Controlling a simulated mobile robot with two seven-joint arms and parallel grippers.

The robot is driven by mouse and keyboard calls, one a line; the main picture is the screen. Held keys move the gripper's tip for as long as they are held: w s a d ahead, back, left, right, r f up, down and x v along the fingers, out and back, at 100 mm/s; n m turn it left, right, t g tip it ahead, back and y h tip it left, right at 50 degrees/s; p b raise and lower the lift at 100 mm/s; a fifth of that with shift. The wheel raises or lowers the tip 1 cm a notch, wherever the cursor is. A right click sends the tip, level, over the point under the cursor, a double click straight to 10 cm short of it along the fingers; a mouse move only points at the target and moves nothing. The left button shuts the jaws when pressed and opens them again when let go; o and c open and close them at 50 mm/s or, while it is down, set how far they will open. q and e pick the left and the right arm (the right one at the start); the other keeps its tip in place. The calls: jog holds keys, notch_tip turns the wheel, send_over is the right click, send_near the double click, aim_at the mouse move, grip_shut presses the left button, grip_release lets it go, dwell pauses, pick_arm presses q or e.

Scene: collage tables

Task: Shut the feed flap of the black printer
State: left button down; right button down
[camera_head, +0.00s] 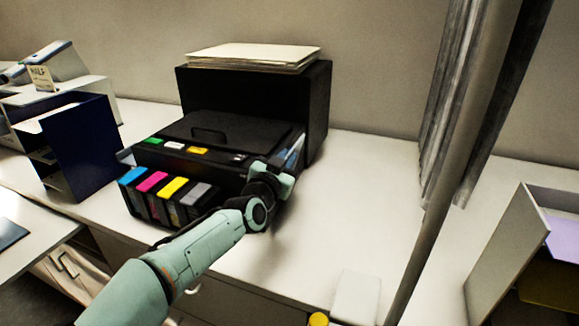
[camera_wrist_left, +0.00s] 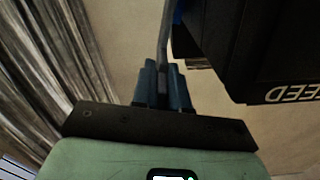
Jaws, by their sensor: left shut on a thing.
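The black printer (camera_head: 225,135) stands on the white table, with colour buttons on its front top and several ink tanks below. My left gripper (camera_head: 290,160) is at the printer's right side, near its front corner. In the left wrist view my left gripper (camera_wrist_left: 162,82) has its blue fingers closed on a thin grey edge, which looks like the feed flap (camera_wrist_left: 165,38). The flap stands out beside the printer's dark body (camera_wrist_left: 268,55), which bears upside-down FEED lettering. Most of the flap is hidden in the head view. My right gripper is not in view.
The table right of the printer is clear up to a grey pole (camera_head: 445,180) and hanging grey strips (camera_head: 455,90). A shelf unit (camera_head: 515,245) stands far right.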

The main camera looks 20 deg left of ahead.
pick_arm(q)
jog(key=shift+a+r, duration=0.15)
jog(key=shift+a, duration=0.75)
jog(key=c, duration=1.2)
grip_release()
jog(key=shift+c, duration=0.2)
jog(key=s, duration=1.3)
jog(key=shift+s+a+p, duration=0.2)
jog(key=shift+a+p, duration=0.05)
jog(key=shift+p, duration=0.2)
